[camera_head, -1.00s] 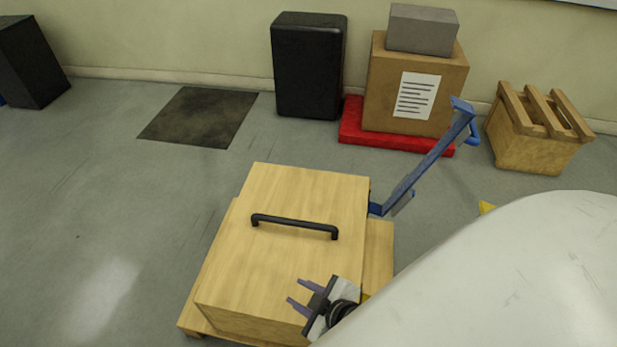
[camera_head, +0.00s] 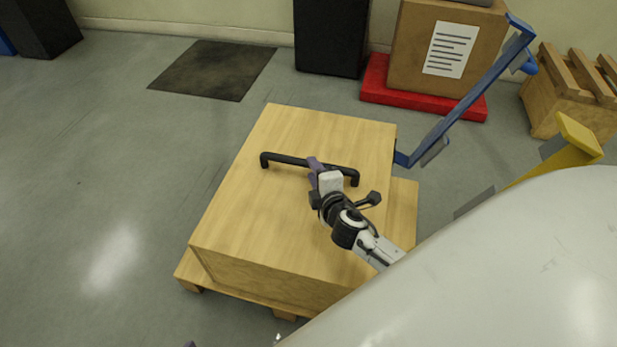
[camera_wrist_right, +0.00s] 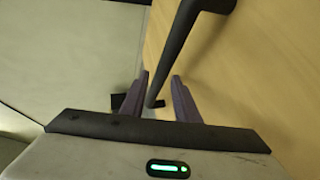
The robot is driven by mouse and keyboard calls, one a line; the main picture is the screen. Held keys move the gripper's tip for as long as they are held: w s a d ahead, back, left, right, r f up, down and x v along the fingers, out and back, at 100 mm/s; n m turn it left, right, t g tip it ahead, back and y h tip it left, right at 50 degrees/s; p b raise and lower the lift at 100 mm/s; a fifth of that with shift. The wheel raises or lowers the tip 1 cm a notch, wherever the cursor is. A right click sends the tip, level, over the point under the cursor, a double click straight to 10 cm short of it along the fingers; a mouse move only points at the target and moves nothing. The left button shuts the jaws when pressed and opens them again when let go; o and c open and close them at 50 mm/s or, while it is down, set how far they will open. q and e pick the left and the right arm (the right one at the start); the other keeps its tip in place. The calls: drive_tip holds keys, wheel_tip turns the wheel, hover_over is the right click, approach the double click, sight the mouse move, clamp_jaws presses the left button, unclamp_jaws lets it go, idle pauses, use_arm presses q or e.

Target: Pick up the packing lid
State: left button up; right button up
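The packing lid (camera_head: 300,215) is the pale wooden top of a box, with a black bar handle (camera_head: 285,159) across it. My right gripper (camera_head: 315,168) is at the handle, right of its middle, in the head view. In the right wrist view the dark handle (camera_wrist_right: 182,40) runs down between the two purple fingers (camera_wrist_right: 160,95). The fingers are apart, with a gap beside the bar. The lid rests flat on the box. Only small bits at the bottom edge of the head view may belong to my left gripper (camera_head: 190,344); its state is hidden.
The box stands on a wooden pallet (camera_head: 403,205). A blue pallet-jack-like handle (camera_head: 470,98) rises right of it. Behind are a cardboard box (camera_head: 415,50) on a red base (camera_head: 375,85), a black case (camera_head: 330,35) and a slatted crate (camera_head: 555,105).

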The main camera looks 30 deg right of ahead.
sight(309, 170)
drive_tip(key=b+x, duration=0.2)
drive_tip(key=x, duration=0.3)
drive_tip(key=shift+a+f, duration=0.1)
drive_tip(key=shift+f, duration=0.05)
clamp_jaws()
idle(1.1)
drive_tip(key=shift+w+r, duration=0.2)
drive_tip(key=shift+r, duration=0.15)
